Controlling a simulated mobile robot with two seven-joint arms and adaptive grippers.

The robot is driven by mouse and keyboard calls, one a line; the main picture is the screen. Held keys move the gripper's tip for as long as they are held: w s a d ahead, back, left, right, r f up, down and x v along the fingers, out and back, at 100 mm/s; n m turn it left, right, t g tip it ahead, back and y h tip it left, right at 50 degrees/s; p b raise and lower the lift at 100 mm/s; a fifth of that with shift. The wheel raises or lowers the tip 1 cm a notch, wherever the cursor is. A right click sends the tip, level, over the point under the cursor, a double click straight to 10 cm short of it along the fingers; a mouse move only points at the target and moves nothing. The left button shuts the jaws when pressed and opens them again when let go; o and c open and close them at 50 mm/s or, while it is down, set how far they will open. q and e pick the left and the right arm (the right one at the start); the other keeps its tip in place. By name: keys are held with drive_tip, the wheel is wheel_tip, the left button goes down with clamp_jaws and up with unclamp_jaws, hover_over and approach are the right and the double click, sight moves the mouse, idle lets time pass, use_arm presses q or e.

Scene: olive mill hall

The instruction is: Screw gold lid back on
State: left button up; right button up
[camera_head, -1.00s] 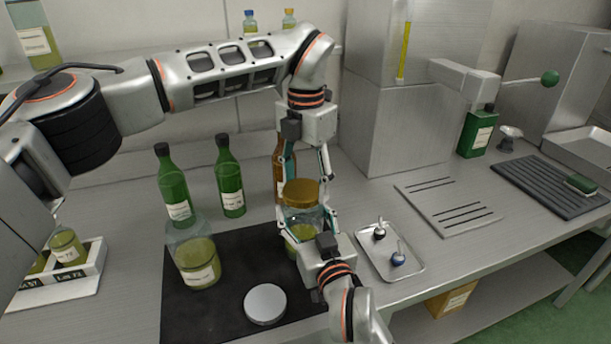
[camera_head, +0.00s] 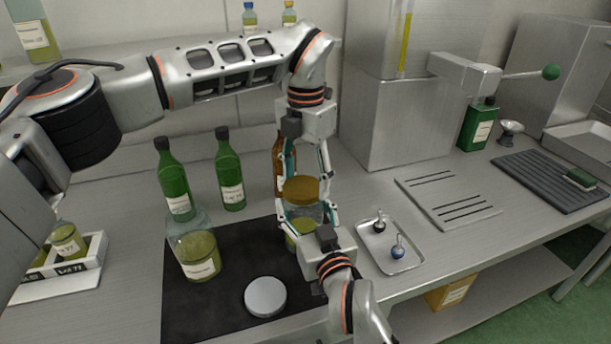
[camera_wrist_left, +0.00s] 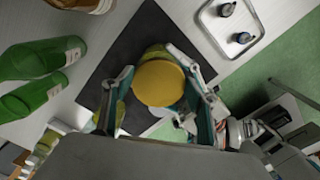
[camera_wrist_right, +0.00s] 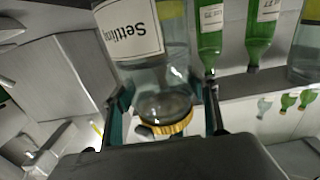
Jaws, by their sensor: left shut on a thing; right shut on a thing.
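The gold lid (camera_head: 301,190) sits level at the mouth of a clear glass jar (camera_head: 303,213) with yellow-green liquid, over the dark mat. I cannot tell how tightly it is seated. My left gripper (camera_head: 304,177) comes down from above and is shut on the gold lid. The lid shows between its fingers in the left wrist view (camera_wrist_left: 158,83). My right gripper (camera_head: 306,222) is shut on the jar from the front side. The right wrist view shows the jar's "Settling" label (camera_wrist_right: 133,33) and the ribbed gold rim (camera_wrist_right: 168,127). The fingers hide part of the jar.
A second jar (camera_head: 199,258) and a silver disc lid (camera_head: 265,297) are on the dark mat (camera_head: 225,305). Green bottles (camera_head: 230,172) and a brown bottle (camera_head: 279,165) stand behind. A metal tray (camera_head: 408,262) with two small stoppers lies to the right.

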use_arm(q)
drive_tip(key=shift+f, duration=0.25)
use_arm(e)
clamp_jaws()
use_arm(q)
drive_tip(key=m, duration=0.7)
drive_tip(key=shift+s+d, duration=0.15)
drive_tip(key=shift+s, duration=0.05)
drive_tip(key=m, duration=0.3)
drive_tip(key=shift+s+m, duration=0.15)
drive_tip(key=shift+m, duration=0.15)
drive_tip(key=m, duration=0.4)
drive_tip(key=shift+s, duration=0.2)
drive_tip(key=m, duration=0.3)
drive_tip(key=shift+s+m, duration=0.1)
drive_tip(key=shift+m, duration=0.3)
use_arm(e)
drive_tip(key=shift+f, duration=0.1)
use_arm(q)
drive_tip(key=m, duration=0.3)
drive_tip(key=shift+s+a+f, duration=0.1)
drive_tip(key=shift+a, duration=0.15)
drive_tip(key=m, duration=0.4)
drive_tip(key=shift+a, duration=0.15)
drive_tip(key=m, duration=0.5)
drive_tip(key=shift+s+a, duration=0.1)
drive_tip(key=shift+a, duration=0.05)
